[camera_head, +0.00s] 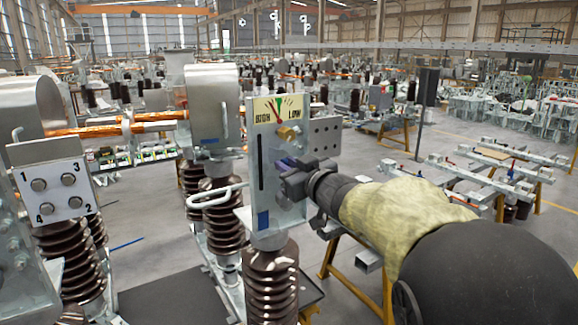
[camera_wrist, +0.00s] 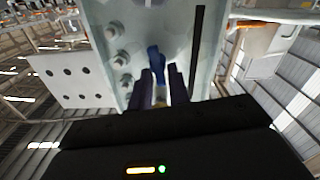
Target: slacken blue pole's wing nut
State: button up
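The pole's upright grey-green metal box (camera_head: 278,195) stands on a brown ribbed insulator and has a blue patch (camera_head: 263,220) low on its face. My gripper (camera_head: 287,170) is at the box's front, below a brass knob (camera_head: 288,133). In the wrist view, my gripper's two dark fingers (camera_wrist: 163,85) are apart, with a blue wing-like piece (camera_wrist: 154,60), seemingly the wing nut, at and between their tips. I cannot tell whether both fingers press on it. In the head view the nut is mostly hidden by my gripper.
A HIGH/LOW gauge (camera_head: 277,109) tops the box, beside a drilled plate (camera_head: 325,136). A bent metal handle (camera_head: 215,195) projects on the left. A numbered bolt plate (camera_head: 52,186) stands farther left. Orange trestles (camera_head: 340,250) are behind my arm.

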grip_shut()
jog(key=shift+f+n+b, duration=0.15)
jog(key=shift+n+b, duration=0.25)
jog(key=shift+b, duration=0.1)
jog(key=shift+s+a+f+n+b, duration=0.1)
jog(key=shift+f+n+b, duration=0.25)
jog(key=shift+n+b, duration=3.4)
jog(key=shift+w+f+n+b, duration=0.1)
jog(key=shift+f+n+b, duration=0.3)
jog(key=shift+n+b, duration=3.25)
jog(key=shift+s+a+f+n+b, duration=0.1)
jog(key=shift+f+n+b, duration=0.55)
jog(key=shift+n, duration=5.85)
jog(key=shift+r+b, duration=0.3)
jog(key=shift+b, duration=0.05)
